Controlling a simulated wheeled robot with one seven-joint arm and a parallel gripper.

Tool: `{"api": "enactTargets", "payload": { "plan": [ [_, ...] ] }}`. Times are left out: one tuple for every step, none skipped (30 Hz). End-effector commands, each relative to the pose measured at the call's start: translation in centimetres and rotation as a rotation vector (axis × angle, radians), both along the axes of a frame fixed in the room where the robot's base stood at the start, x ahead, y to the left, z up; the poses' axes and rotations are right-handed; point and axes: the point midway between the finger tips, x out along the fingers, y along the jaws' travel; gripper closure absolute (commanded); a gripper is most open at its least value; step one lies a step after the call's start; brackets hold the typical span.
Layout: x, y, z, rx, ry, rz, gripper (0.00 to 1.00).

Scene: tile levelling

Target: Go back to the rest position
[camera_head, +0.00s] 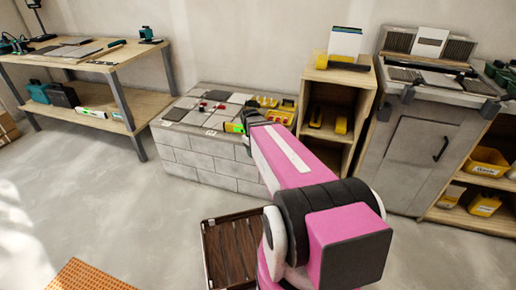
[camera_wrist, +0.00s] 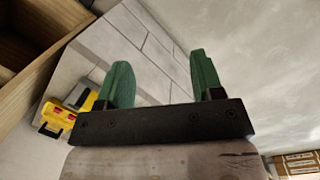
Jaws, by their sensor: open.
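My gripper (camera_head: 252,120) is at the end of my pink arm, in front of the tiled block in the head view. In the wrist view my gripper (camera_wrist: 160,62) shows two green fingers spread apart with nothing between them. Behind the fingers are the pale block side and the grey floor. My arm hides part of the block's right side in the head view.
The grey block (camera_head: 205,160) carries tiles and a yellow tool case (camera_head: 280,109). A wooden shelf (camera_head: 355,85) and grey cabinet (camera_head: 415,155) stand right, a workbench (camera_head: 110,60) left. A brown crate (camera_head: 212,262) is on the floor. Floor at left is mostly clear.

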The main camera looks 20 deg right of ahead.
Motion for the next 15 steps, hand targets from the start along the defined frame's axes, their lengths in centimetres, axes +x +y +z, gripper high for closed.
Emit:
{"api": "enactTargets", "payload": {
  "plan": [
    [-0.07, 0.05, 0.01, 0.001, -0.001, -0.003, 0.39],
    [-0.08, 0.05, 0.01, 0.001, -0.001, -0.004, 0.39],
    [-0.06, 0.05, 0.0, 0.001, -0.002, -0.004, 0.39],
    [-0.06, 0.05, 0.0, 0.001, -0.002, -0.004, 0.39],
    [-0.04, 0.05, 0.0, 0.001, -0.002, -0.004, 0.39],
    [-0.04, 0.04, 0.0, 0.001, -0.001, -0.004, 0.39],
    [-0.04, 0.04, 0.0, 0.001, -0.001, -0.004, 0.39],
    [-0.04, 0.04, 0.0, 0.0, -0.001, -0.004, 0.39],
    [-0.04, 0.04, 0.0, 0.0, -0.001, -0.003, 0.39],
    [-0.03, 0.03, 0.0, 0.0, -0.001, -0.003, 0.39],
    [-0.03, 0.03, 0.0, 0.0, -0.001, -0.003, 0.39],
    [-0.04, 0.02, 0.0, 0.0, -0.001, -0.003, 0.39],
    [-0.12, 0.07, 0.02, 0.001, -0.002, -0.005, 0.39],
    [-0.34, 0.17, 0.05, 0.003, -0.004, -0.011, 0.39],
    [-0.89, 0.44, 0.13, 0.007, -0.01, -0.028, 0.39]
  ]
}}
